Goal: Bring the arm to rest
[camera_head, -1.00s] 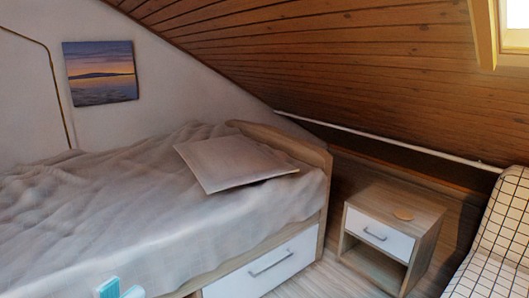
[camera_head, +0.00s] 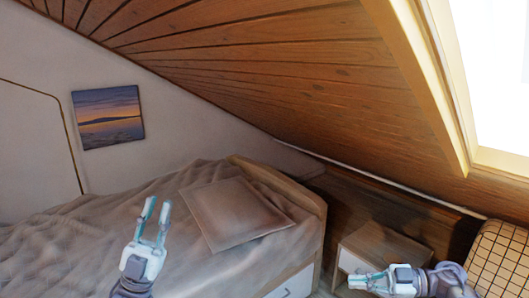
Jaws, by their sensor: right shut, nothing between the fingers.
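My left gripper (camera_head: 158,202) stands upright in front of the bed, at the lower left of the head view. Its two fingers point up with a gap between them, and nothing is held. My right gripper (camera_head: 351,281) is at the lower right, its fingers pointing left. It is shut and empty, in front of the nightstand (camera_head: 388,246) as seen from here. The rest of both arms is mostly cut off by the lower edge of the view.
The bed (camera_head: 62,237) with a grey cover and a pillow (camera_head: 236,211) fills the left and middle. A white bed drawer (camera_head: 292,284) is shut. A checked piece of furniture (camera_head: 500,258) stands at the right. The sloped wooden ceiling (camera_head: 290,90) comes down low behind.

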